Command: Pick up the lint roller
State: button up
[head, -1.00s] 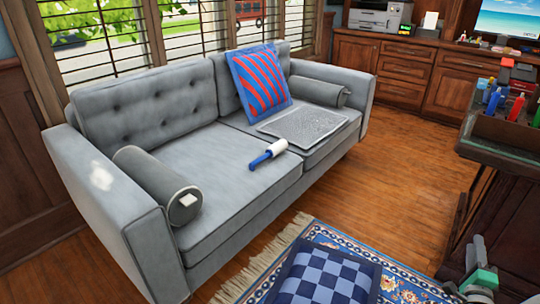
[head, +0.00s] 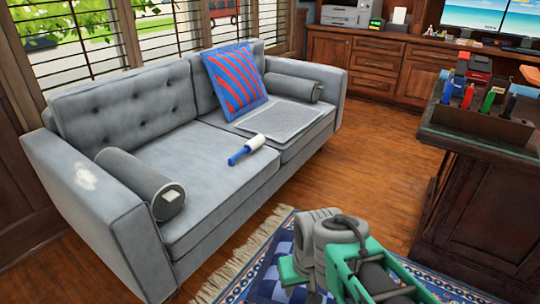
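The lint roller (head: 247,149) has a blue handle and a white roll. It lies on the seat of the grey sofa (head: 220,185), near the seam between the two cushions and just in front of a grey mat. My gripper (head: 350,268), with grey and green parts, shows at the bottom of the head view, in front of the sofa and to the right of and nearer than the lint roller. It is well apart from the roller. Its fingertips cannot be made out, so I cannot tell whether it is open or shut.
The grey textured mat (head: 287,119), a blue-red cushion (head: 235,80) and grey bolsters (head: 143,184) are on the sofa. A dark wood desk (head: 480,200) with a tool organiser (head: 483,118) stands at right. Wood floor (head: 375,165) is clear between sofa and desk.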

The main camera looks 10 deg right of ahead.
aim_at(255, 143)
jog(key=k, duration=1.05)
jog(key=u, duration=0.9)
jog(key=i, duration=1.55)
jog(key=z, duration=0.85)
jog(key=i, duration=0.5)
jog(key=z, duration=0.45)
